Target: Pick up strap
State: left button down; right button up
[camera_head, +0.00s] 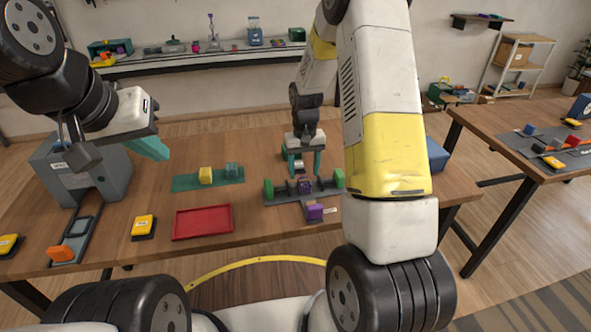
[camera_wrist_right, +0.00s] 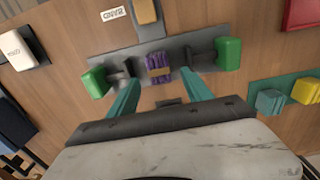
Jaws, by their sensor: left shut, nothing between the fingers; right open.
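A bundle of purple cord (camera_wrist_right: 158,66) sits at the middle of a grey fixture (camera_wrist_right: 188,52) between two green end blocks; it also shows in the head view (camera_head: 304,186). I cannot clearly tell a separate strap. My right gripper (camera_wrist_right: 160,92) is open and empty, pointing down, with its teal fingertips apart on either side of the bundle and beside the fixture's edge. It also shows in the head view (camera_head: 303,166), behind the fixture. My left gripper (camera_head: 155,149) is shut and empty, raised above the table's left side near a grey machine (camera_head: 100,165).
A teal mat (camera_head: 190,183) with a yellow block (camera_head: 205,175) and a teal block lies left of the fixture. A red tray (camera_head: 203,222) and a yellow button box (camera_head: 144,226) lie nearer me. My right arm hides part of the table.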

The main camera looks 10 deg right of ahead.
aim_at(304, 179)
notch_tip(304, 179, down, 5)
jog(key=shift+s+r, duration=0.15)
jog(key=shift+r, duration=0.05)
grip_shut()
